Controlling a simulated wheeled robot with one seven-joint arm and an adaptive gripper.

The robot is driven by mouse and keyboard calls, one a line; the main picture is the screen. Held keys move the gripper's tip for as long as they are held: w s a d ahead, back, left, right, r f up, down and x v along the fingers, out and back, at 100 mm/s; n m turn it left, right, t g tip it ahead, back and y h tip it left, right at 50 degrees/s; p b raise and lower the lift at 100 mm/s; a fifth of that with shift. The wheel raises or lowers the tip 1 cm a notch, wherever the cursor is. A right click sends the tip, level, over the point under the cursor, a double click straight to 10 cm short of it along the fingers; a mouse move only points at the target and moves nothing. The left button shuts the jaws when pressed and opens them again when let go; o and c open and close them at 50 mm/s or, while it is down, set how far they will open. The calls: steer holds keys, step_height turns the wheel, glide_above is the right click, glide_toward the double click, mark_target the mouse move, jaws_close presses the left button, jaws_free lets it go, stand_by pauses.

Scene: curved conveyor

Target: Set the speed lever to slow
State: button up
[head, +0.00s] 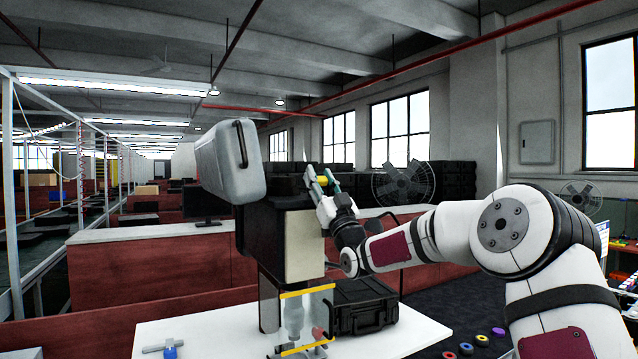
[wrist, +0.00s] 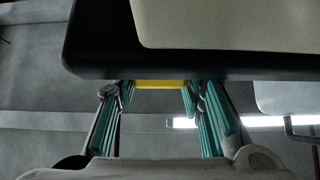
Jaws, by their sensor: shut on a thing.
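The machine (head: 305,245) stands on a white table, with a grey upper housing and a dark body with a beige front panel. A yellow lever end (head: 322,180) shows at the upper right side of the body. My gripper (head: 319,184) is at that side, with its teal fingers around the yellow piece. In the wrist view, the yellow piece (wrist: 161,85) lies between the two fingertips of my gripper (wrist: 159,93), just past the dark edge of the machine (wrist: 100,55). The lever's base and any speed marks are hidden.
A black case (head: 362,306) sits on the white table (head: 420,330) beside the machine. A yellow-edged guard (head: 305,293) is at the lower front. A grey tool with a blue part (head: 168,349) lies at left. Several coloured rings (head: 466,348) lie at lower right.

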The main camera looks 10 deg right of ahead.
stand_by(0.3)
steer(key=o, duration=1.2)
steer(key=shift+c, duration=0.2)
steer(key=v, duration=1.2)
steer(key=shift+w+f, duration=0.1)
